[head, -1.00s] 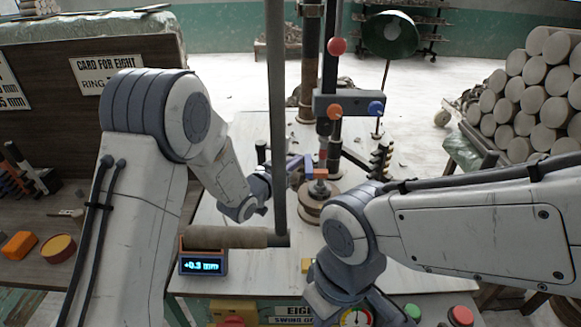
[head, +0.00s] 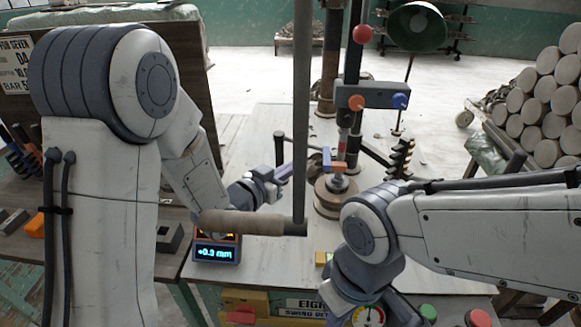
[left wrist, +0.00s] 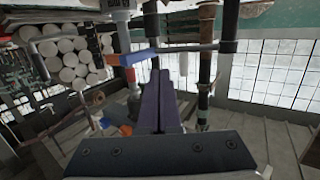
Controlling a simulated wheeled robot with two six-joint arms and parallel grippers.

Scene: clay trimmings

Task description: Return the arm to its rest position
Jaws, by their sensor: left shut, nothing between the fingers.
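My left arm comes in from the left. Its gripper (head: 278,174) is over the table, left of the post with the round base, apart from it. In the left wrist view its dark purple fingers (left wrist: 160,100) are shut together with nothing between them. An orange and blue piece (head: 335,163) sits on the post above the round base (head: 336,196); it also shows left of the fingers in the left wrist view (left wrist: 132,58). My right arm crosses the lower right; its fingers are not visible.
A grey upright bar (head: 301,110) with a tan roller handle (head: 240,222) stands close to my left forearm. A display (head: 217,250) reads +0.3 mm. A crossbar (head: 372,96) with orange and blue knobs is behind. Pale cylinders (head: 540,105) are stacked at right.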

